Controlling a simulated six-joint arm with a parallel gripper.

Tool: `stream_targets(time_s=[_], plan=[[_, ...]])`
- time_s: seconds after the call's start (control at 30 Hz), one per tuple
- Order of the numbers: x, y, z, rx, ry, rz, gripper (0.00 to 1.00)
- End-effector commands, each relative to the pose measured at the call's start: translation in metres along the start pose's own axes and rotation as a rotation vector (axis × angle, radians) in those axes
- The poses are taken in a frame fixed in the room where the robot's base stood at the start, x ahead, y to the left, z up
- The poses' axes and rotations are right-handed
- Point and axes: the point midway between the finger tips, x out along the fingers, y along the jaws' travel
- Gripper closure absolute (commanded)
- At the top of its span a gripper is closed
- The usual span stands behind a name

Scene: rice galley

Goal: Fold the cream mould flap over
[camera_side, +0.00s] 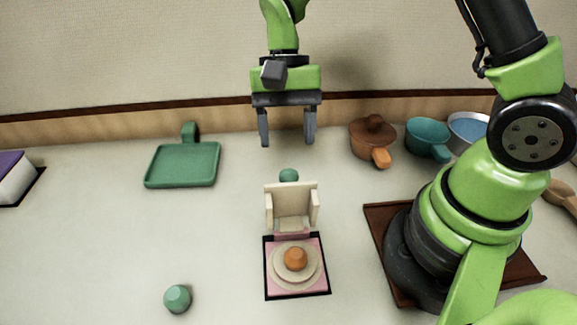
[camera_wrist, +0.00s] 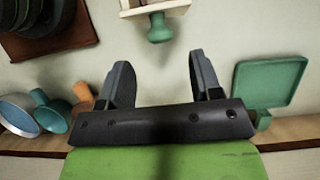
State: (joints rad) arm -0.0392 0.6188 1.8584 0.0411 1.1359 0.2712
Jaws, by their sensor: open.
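The cream mould flap (camera_side: 292,207) stands upright, hinged at the back edge of the pink mould base (camera_side: 318,284). A green knob (camera_side: 288,175) is at the flap's top on the far side; it also shows in the wrist view (camera_wrist: 159,28), below part of the flap (camera_wrist: 150,9). On the base lies a pale round disc (camera_side: 280,275) with an orange piece (camera_side: 295,259) on top. My gripper (camera_side: 287,140) is open and empty, above and behind the flap, apart from the knob. Its two fingers show in the wrist view (camera_wrist: 160,75) with nothing between them.
A green tray (camera_side: 182,165) lies at the left, with a green piece (camera_side: 177,298) nearer the front. A brown lidded pot (camera_side: 372,135), a teal pan (camera_side: 427,136) and a blue-filled bowl (camera_side: 468,130) stand back right. The counter around the mould is mostly clear.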

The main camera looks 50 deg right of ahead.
Motion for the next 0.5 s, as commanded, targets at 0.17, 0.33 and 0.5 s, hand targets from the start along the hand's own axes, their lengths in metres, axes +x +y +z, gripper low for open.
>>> stream_targets(time_s=[0.17, 0.33, 0.5], plan=[[0.035, 0.001, 0.001, 0.002, -0.003, 0.006, 0.41], [0.056, 0.001, 0.000, 0.001, 0.000, 0.004, 0.41], [0.064, 0.001, 0.000, 0.002, 0.003, 0.003, 0.41]])
